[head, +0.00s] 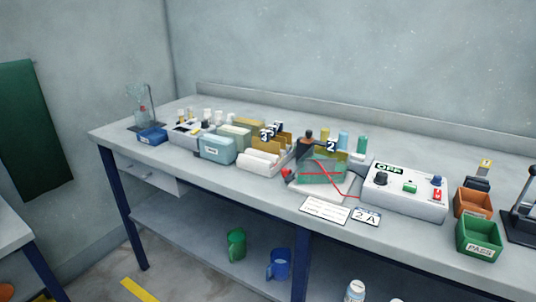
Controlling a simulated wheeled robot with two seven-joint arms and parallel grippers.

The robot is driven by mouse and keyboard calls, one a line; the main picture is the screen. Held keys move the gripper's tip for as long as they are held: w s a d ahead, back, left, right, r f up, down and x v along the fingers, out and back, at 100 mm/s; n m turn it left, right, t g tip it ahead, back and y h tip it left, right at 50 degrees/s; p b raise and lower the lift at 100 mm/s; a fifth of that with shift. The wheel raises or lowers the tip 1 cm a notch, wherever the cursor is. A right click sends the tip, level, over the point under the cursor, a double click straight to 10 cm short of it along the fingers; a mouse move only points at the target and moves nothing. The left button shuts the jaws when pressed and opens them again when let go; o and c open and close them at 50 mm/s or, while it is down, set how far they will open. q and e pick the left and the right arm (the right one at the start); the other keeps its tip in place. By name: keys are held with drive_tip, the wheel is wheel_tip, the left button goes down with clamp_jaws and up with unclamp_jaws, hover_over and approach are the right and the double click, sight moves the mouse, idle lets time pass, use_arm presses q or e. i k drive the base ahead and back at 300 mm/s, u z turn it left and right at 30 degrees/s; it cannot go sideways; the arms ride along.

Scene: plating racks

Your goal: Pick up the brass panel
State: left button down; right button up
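Several flat brass-yellow pieces show in the head view, all small. Some stand upright in a slotted white rack (262,161) near the middle of the bench, with a brass-coloured panel (287,140) at its back by a number tag "3" (265,135). Another yellowish piece (249,124) is behind the pale boxes to the left. One more yellowish edge (341,155) shows below a tag "2" (331,145), partly hidden by a green panel (320,171). I cannot tell which one is the brass panel. Neither of my grippers is in view.
A control box (405,190) with an "OFF" display stands right of the green panel, a red lead in front of that panel. An orange bin (474,201) and green "PASS" bin (480,238) are further right. Cards (325,210) lie at the front edge. The bench's front left strip is clear.

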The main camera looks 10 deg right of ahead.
sight(330, 152)
drive_tip(key=u, duration=1.2)
drive_tip(key=i, duration=1.55)
drive_tip(key=z, duration=2.75)
